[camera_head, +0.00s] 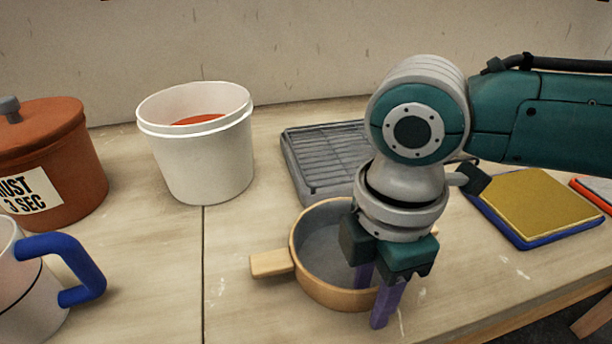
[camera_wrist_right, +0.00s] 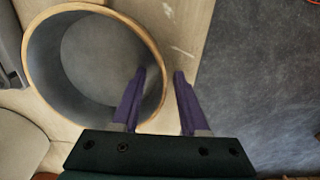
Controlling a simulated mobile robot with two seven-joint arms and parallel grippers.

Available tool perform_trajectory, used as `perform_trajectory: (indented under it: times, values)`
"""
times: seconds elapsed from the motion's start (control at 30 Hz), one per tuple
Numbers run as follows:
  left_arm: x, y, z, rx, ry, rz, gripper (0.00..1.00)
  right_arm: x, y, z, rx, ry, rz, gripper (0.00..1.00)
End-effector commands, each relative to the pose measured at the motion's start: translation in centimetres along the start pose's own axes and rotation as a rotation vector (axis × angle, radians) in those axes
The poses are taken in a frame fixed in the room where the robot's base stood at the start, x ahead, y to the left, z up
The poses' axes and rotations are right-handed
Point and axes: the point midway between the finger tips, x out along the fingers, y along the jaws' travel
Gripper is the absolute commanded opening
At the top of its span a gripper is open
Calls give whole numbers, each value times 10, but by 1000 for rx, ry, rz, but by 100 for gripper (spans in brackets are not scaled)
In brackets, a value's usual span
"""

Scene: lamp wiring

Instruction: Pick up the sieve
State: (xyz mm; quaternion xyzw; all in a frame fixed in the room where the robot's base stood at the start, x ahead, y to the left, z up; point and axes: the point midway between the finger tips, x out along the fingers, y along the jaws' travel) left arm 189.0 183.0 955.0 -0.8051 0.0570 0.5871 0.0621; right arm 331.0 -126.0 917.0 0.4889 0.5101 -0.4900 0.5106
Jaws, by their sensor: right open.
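The sieve (camera_head: 311,234) is a round pan-like thing with a light wooden rim, a grey inside and a short wooden handle pointing left. It sits on the table in the middle of the head view, and its rim also shows in the right wrist view (camera_wrist_right: 152,52). My right gripper (camera_head: 374,302) points down at the sieve's near right side, with its purple fingers apart. In the right wrist view the open fingers (camera_wrist_right: 158,84) stand on either side of the rim's edge, one over the inside and one outside. Nothing is between them that I can see gripped. My left gripper is not in view.
A white bucket (camera_head: 205,160) with something orange inside stands at the back left. A brown lidded pot (camera_head: 75,150) and a blue-handled mug (camera_head: 30,290) are at the left. A grey rack (camera_head: 305,175) lies behind the sieve, and a yellow-topped pad (camera_head: 535,205) lies right. The table's front edge is near.

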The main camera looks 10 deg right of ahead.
Motion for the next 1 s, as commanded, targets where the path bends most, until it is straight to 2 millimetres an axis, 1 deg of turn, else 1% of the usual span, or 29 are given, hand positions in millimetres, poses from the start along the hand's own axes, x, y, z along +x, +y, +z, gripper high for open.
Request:
perform_trajectory:
  times: [0.13, 0.17, 0.53, 1.0]
  values:
    - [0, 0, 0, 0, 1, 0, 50, 0, 0, 0, -1, 0, 0, 44]
    - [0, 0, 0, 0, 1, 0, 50, 0, 0, 0, -1, 0, 0, 41]
    - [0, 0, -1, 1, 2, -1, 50, -1, 0, 0, 0, 1, 1, 0]
    - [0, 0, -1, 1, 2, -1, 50, 0, 0, 0, 0, 0, 0, 0]
